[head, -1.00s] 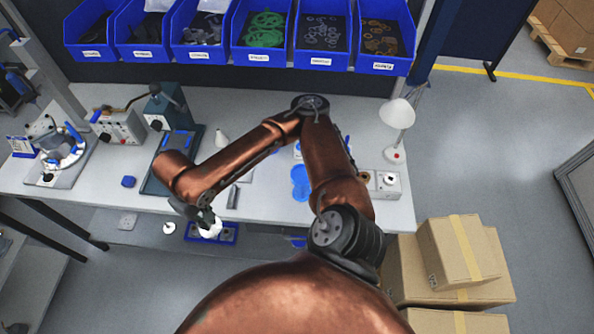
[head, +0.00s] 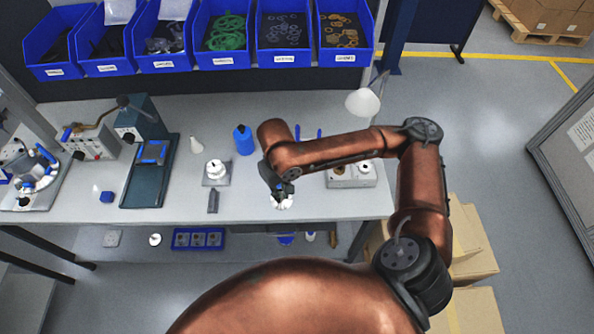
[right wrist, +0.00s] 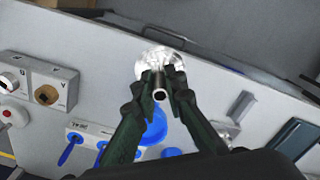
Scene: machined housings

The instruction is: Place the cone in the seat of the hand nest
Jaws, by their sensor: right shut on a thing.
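My right gripper (head: 280,194) hangs over the front edge of the workbench, shut on a pale, shiny part that I take for the cone (head: 283,203). In the right wrist view the gripper's fingers (right wrist: 161,88) close on a narrow tube-like end of the cone (right wrist: 153,62), and its wider silvery body flares beyond them. A grey two-socket block (head: 352,175) stands on the bench to the right of the gripper, apart from it; it may be the hand nest, but I cannot tell for sure. My left gripper is out of view.
A blue bottle (head: 243,140), a white conical bottle (head: 196,144) and a grey plate with a white round part (head: 216,171) stand left of the gripper. A lamp (head: 362,102) stands behind the block. Blue bins (head: 222,60) line the back. The bench front is mostly clear.

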